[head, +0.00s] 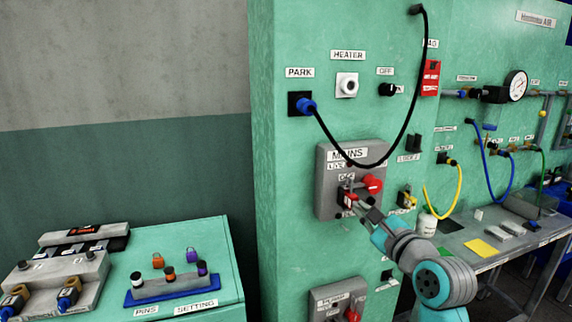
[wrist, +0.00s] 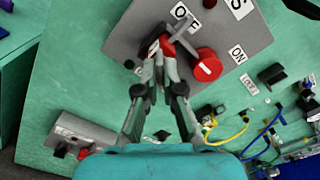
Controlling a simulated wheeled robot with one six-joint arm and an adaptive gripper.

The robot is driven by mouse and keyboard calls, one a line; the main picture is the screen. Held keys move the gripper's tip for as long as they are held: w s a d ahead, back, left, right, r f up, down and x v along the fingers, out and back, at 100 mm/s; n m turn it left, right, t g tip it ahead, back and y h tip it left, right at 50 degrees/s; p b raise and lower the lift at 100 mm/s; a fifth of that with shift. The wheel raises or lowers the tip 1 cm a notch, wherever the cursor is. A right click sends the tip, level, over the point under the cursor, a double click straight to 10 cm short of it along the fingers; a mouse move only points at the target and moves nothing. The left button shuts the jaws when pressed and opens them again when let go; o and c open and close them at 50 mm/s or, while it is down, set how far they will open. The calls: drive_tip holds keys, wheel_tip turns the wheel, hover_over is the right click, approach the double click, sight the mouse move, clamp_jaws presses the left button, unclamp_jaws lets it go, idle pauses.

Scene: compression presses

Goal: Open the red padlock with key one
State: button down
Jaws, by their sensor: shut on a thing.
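The red padlock (head: 349,200) hangs at the grey MAINS box (head: 330,188), left of and below the round red switch knob (head: 372,184). In the wrist view the padlock (wrist: 167,46) shows just beyond my fingertips, beside the red knob (wrist: 207,66). My gripper (head: 364,212) is at the front of the padlock, very close to it. In the wrist view its fingers (wrist: 160,78) converge on a small thing that appears to be key one; they mostly hide it. I cannot tell whether the key is inside the lock. The padlock's shackle is not clear.
A black cable (head: 409,110) loops down from the PARK socket in front of the panel above the MAINS box. A lower grey box (head: 326,297) sits below. At the left, a green console (head: 205,262) bears a blue tray and orange and purple padlocks.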

drive_tip(key=shift+m, duration=1.2)
drive_tip(key=shift+w, duration=0.1)
drive_tip(key=c, duration=1.3)
unclamp_jaws()
drive_tip(key=o, duration=0.6)
